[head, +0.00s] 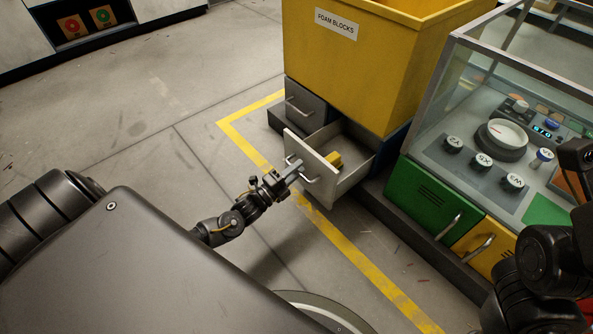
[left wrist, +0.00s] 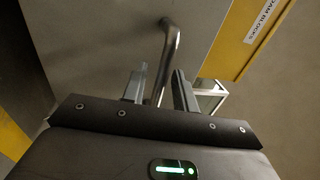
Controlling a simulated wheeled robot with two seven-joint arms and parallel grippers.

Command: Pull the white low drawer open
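The white low drawer (head: 318,170) stands pulled out below the yellow bin, with a yellow block (head: 334,159) inside. Its front carries a metal bar handle (head: 302,171). My left gripper (head: 293,171) is at this handle, outside the drawer front. In the left wrist view the handle (left wrist: 170,48) runs down between the two fingers of my left gripper (left wrist: 160,88). The fingers stand apart, with a gap beside the bar, so the gripper looks open around it. Parts of my right arm show at the right edge, but its fingers do not.
The yellow foam blocks bin (head: 365,55) stands above. A closed grey drawer (head: 305,104) is beside the white one. A glass-sided control bench (head: 490,150) with a green door (head: 425,198) is at the right. The floor at left is clear, with a yellow line (head: 340,240).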

